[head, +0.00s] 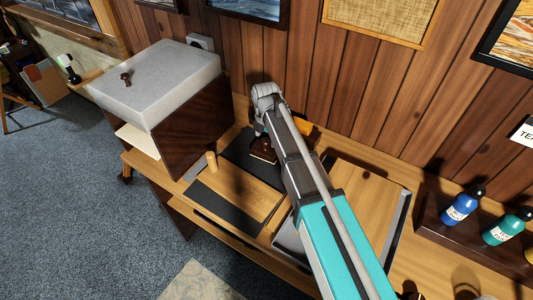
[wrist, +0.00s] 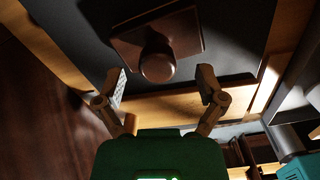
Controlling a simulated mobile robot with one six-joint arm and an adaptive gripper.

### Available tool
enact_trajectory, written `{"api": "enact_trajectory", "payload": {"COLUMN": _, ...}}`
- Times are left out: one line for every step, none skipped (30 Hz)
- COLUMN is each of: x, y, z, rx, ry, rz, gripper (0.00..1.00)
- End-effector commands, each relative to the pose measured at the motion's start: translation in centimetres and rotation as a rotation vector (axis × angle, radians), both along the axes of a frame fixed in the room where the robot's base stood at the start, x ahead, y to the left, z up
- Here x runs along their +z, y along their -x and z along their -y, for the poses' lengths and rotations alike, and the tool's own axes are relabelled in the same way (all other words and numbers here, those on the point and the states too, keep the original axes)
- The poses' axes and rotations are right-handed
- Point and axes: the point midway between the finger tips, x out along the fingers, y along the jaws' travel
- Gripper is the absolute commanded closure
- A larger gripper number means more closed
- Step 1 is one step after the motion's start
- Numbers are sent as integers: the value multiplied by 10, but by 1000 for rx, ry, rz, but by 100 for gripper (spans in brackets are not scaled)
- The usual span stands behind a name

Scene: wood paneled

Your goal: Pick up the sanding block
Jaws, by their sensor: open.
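A dark brown block with a round knob, which looks like the sanding block (head: 263,150), sits on a dark mat (head: 240,146) on the wooden bench. In the wrist view the block (wrist: 185,35) shows its flat base, with the knob towards me. My gripper (wrist: 161,86) is open and empty. Its two fingers are spread, with the knob just beyond the gap between them. No contact shows. In the head view my arm hides most of my gripper, above and beside the block.
A light wooden board (head: 240,188) and an upright wooden peg (head: 212,161) are left of my arm. A dark cabinet with a pale top (head: 160,78) stands at the left. A grey tray (head: 402,215) and bottles (head: 460,208) are at the right. The panelled wall is close behind.

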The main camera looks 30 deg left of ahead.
Motion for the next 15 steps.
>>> {"api": "enact_trajectory", "payload": {"x": -9, "y": 0, "z": -1, "rx": 0, "ry": 0, "rz": 0, "gripper": 11}}
{"api": "enact_trajectory", "payload": {"x": -11, "y": -1, "z": -2, "rx": 0, "ry": 0, "rz": 0, "gripper": 11}}
{"api": "enact_trajectory", "payload": {"x": -14, "y": -1, "z": -2, "rx": 0, "ry": 0, "rz": 0, "gripper": 11}}
{"api": "enact_trajectory", "payload": {"x": -17, "y": -1, "z": -3, "rx": 0, "ry": 0, "rz": 0, "gripper": 11}}
{"api": "enact_trajectory", "payload": {"x": -19, "y": -1, "z": -2, "rx": 0, "ry": 0, "rz": 0, "gripper": 11}}
{"api": "enact_trajectory", "payload": {"x": -22, "y": -1, "z": -2, "rx": 0, "ry": 0, "rz": 0, "gripper": 11}}
{"api": "enact_trajectory", "payload": {"x": -24, "y": -1, "z": -2, "rx": 0, "ry": 0, "rz": 0, "gripper": 11}}
{"api": "enact_trajectory", "payload": {"x": -26, "y": 0, "z": -2, "rx": 0, "ry": 0, "rz": 0, "gripper": 11}}
{"api": "enact_trajectory", "payload": {"x": -28, "y": 0, "z": -2, "rx": 0, "ry": 0, "rz": 0, "gripper": 11}}
{"api": "enact_trajectory", "payload": {"x": -29, "y": 0, "z": -2, "rx": 1, "ry": 0, "rz": 0, "gripper": 11}}
{"api": "enact_trajectory", "payload": {"x": -30, "y": 0, "z": -2, "rx": 1, "ry": 0, "rz": 0, "gripper": 11}}
{"api": "enact_trajectory", "payload": {"x": -31, "y": 0, "z": -2, "rx": 1, "ry": 0, "rz": 0, "gripper": 11}}
{"api": "enact_trajectory", "payload": {"x": -32, "y": 0, "z": -2, "rx": 1, "ry": 0, "rz": 0, "gripper": 11}}
{"api": "enact_trajectory", "payload": {"x": -33, "y": 0, "z": -2, "rx": 1, "ry": 0, "rz": 0, "gripper": 11}}
{"api": "enact_trajectory", "payload": {"x": -33, "y": 0, "z": -2, "rx": 1, "ry": 0, "rz": 0, "gripper": 11}}
